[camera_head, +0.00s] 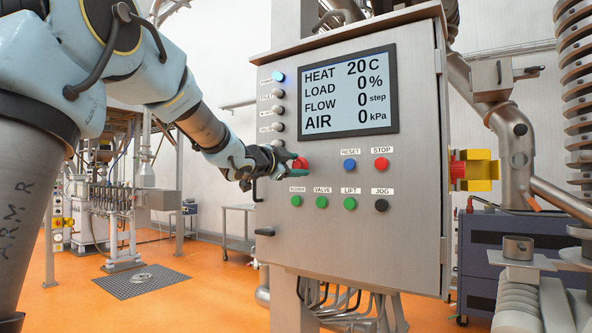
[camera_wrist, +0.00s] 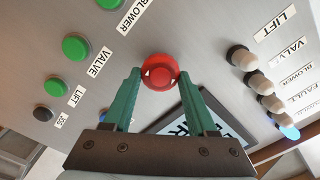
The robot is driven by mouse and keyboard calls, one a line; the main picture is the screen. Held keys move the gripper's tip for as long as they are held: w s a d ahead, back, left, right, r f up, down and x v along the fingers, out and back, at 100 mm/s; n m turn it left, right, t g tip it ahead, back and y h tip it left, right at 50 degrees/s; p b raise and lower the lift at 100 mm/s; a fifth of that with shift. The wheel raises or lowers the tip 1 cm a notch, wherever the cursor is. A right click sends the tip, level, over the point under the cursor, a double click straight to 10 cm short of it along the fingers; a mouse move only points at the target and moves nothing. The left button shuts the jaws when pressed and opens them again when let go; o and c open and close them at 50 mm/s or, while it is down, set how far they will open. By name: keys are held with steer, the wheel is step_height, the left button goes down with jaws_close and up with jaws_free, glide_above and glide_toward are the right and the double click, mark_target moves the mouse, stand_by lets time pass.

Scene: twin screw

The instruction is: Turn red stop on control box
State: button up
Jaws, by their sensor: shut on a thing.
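The grey metal control box (camera_head: 340,225) stands upright in the middle of the head view. A red stop knob (camera_head: 302,163) sits on the left part of its front face, partly hidden by my gripper. In the wrist view the round red stop knob (camera_wrist: 159,71) has white arrow marks and lies between the two green finger tips. My gripper (camera_head: 291,169) reaches in from the left and is shut on this knob. Its fingers (camera_wrist: 159,77) flank the knob on both sides.
A smaller red button (camera_head: 381,164) labelled STOP and a blue button (camera_head: 350,164) labelled RESET are to the right. Green buttons (camera_head: 322,202) line the row below. The screen (camera_head: 348,92) is above. Another red knob (camera_head: 457,170) is on the box's right side.

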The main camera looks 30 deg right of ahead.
stand_by(0.4)
steer(key=o, duration=1.4)
steer(key=b+v, duration=0.2)
steer(key=v, duration=0.8)
steer(key=shift+s+a, duration=0.15)
steer(key=shift+a, duration=0.2)
